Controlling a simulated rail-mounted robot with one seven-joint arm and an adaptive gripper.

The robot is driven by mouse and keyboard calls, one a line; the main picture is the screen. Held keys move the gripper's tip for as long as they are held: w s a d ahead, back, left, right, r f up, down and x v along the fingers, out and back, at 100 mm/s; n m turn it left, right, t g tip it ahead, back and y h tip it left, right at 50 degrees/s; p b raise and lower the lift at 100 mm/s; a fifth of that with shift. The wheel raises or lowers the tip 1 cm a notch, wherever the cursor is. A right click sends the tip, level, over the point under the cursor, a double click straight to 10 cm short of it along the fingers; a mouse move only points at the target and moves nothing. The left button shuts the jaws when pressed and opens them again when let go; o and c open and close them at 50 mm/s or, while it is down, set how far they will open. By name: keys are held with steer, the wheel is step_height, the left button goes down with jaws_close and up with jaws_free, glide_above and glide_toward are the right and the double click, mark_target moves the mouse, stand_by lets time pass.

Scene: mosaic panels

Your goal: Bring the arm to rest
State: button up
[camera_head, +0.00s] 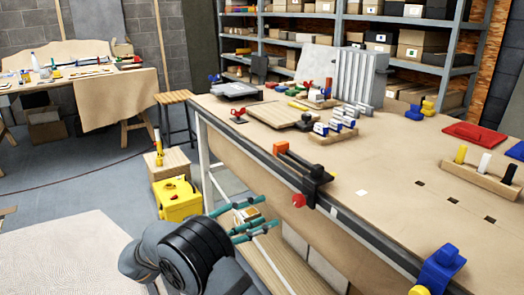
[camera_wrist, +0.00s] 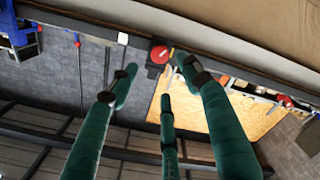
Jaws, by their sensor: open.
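My gripper (camera_head: 264,213) has several teal fingers and reaches out from my dark grey arm at the lower middle of the head view. It is open with nothing between its fingers. It appears beside the front edge of the workbench (camera_head: 385,203), over the floor side. In the wrist view my gripper (camera_wrist: 160,76) shows its fingers spread, with no object among them. That view is tilted, and a beige surface crosses its top. I cannot tell exactly how far the fingertips are from the bench.
An orange-and-black clamp (camera_head: 312,183) sticks out from the bench's front edge, right of my gripper. A blue vise-like tool (camera_head: 441,268) sits at the lower right. A yellow case (camera_head: 178,203) stands left of my gripper. Tall shelves (camera_head: 398,67) stand behind the bench. Floor is open at left.

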mark_target(296, 202)
steer(key=x, duration=1)
steer(key=shift+r, duration=0.1)
